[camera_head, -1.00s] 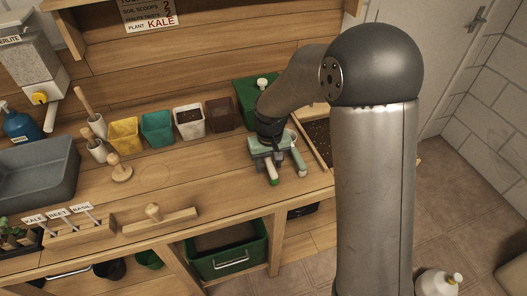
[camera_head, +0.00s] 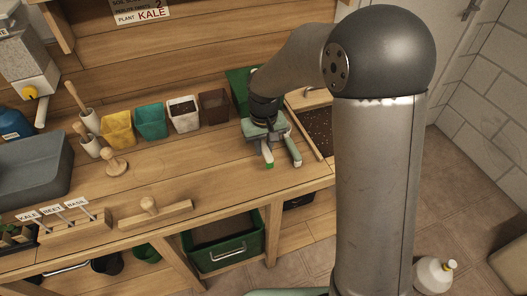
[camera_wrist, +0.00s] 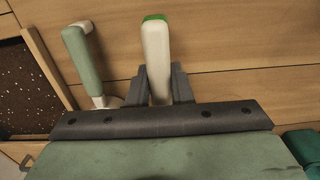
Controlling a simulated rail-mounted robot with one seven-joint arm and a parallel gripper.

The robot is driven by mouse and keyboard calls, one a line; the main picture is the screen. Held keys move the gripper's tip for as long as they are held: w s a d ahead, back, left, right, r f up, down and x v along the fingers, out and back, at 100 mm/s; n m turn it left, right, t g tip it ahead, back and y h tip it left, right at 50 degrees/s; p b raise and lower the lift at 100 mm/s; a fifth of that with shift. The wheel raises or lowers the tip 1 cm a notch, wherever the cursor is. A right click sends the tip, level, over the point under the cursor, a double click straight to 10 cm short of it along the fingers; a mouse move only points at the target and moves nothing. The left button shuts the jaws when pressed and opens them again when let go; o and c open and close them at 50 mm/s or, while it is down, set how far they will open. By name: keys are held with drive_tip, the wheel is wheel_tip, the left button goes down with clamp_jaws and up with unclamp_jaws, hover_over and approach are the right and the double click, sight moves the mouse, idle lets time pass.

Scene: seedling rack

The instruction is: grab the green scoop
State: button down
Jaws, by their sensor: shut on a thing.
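The green scoop shows as a white handle with a bright green end cap (camera_wrist: 155,18) in the wrist view, pointing away from my palm. My gripper (camera_wrist: 158,88) is shut on this handle, with one dark finger on each side. The scoop's other end is hidden behind the gripper body. In the head view my gripper (camera_head: 266,146) is low over the right part of the bench, and the green-capped handle (camera_head: 268,160) sticks out in front. I cannot tell whether the scoop touches the bench.
A second tool with a sage-green handle (camera_wrist: 82,55) lies close to the left of my gripper in the wrist view. A soil-filled wooden tray (camera_head: 318,125) is on the right. Several coloured pots, including a brown pot (camera_head: 214,106), stand behind.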

drive_tip(key=s+r, duration=0.1)
drive_tip(key=r, duration=0.1)
drive_tip(key=s+d+r, duration=0.1)
drive_tip(key=s+r, duration=0.1)
drive_tip(key=s+d+r+b, duration=0.1)
drive_tip(key=s+r, duration=0.1)
drive_tip(key=s+d+r+b, duration=0.1)
drive_tip(key=s+d+r, duration=0.2)
drive_tip(key=s, duration=0.5)
drive_tip(key=shift+r, duration=0.35)
